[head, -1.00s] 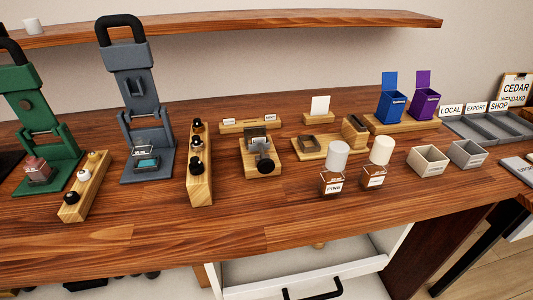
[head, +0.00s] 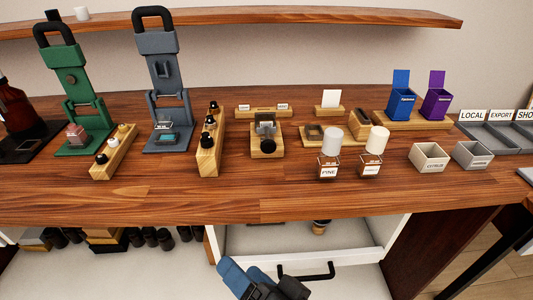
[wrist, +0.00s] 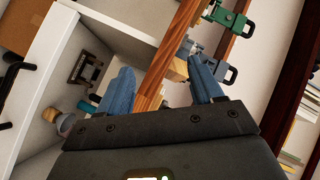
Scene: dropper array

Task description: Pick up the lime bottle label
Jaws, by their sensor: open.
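I cannot make out a label reading lime in either view. Two small white labels stand on a wooden label rack (head: 263,112) at the back of the bench; their text is too small to be sure of. Two bottles with white caps stand on the bench: one reads PINE (head: 329,172), and the text on the other (head: 371,170) is unclear. My gripper (head: 242,268), with blue fingers, is low at the bottom of the head view, in front of the bench by the drawer. In the wrist view my gripper (wrist: 162,80) is open, with nothing held between its fingers.
A white drawer (head: 380,256) with a black handle stands open below the bench edge. A green press (head: 76,85), a grey press (head: 165,85), wooden blocks, a CITRUS box (head: 430,157) and blue and purple bins occupy the bench. The front strip of wood is clear.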

